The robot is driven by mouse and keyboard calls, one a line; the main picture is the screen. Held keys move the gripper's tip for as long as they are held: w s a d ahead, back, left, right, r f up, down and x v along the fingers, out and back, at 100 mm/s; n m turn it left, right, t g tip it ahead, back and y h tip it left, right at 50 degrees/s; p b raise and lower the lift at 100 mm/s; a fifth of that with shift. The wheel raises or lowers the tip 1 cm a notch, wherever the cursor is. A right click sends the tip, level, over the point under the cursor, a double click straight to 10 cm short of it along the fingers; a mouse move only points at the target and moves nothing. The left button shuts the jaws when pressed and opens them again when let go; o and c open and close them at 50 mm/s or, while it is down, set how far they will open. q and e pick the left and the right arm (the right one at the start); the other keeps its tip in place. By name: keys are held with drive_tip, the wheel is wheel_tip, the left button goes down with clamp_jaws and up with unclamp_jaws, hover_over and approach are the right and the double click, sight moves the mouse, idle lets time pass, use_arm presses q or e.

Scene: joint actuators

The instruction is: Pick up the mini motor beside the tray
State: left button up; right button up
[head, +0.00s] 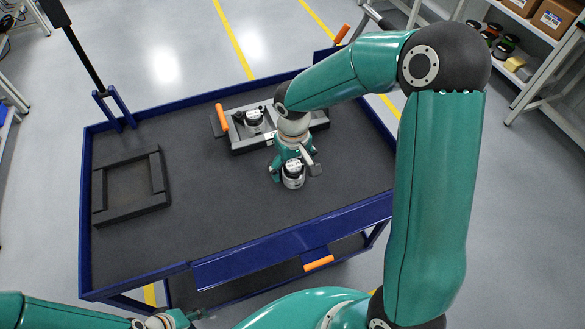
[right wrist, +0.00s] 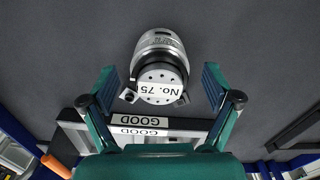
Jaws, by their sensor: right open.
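The mini motor (head: 293,182) stands on the dark table mat in front of the tray (head: 240,147), a silver cylinder with a dark, white-labelled top. In the right wrist view the motor (right wrist: 157,45) carries a "No. 75" label. My right gripper (head: 295,172) is open just above the motor. In the right wrist view its fingers are on either side of the motor's near end, with gaps showing; I cannot tell their exact height. My left gripper (head: 185,318) shows only partly at the bottom edge, its jaws unclear.
Another motor (head: 253,118) sits in the tray, near its orange handle (head: 222,117). "GOOD" labels (right wrist: 140,120) show on the tray. An empty dark frame (head: 156,209) lies at the left. A raised blue rim (head: 290,243) borders the table. The mat between frame and motor is clear.

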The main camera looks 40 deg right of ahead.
drive_tip(key=shift+f, duration=0.15)
drive_tip(key=c, duration=1.6)
drive_tip(key=shift+c, duration=0.3)
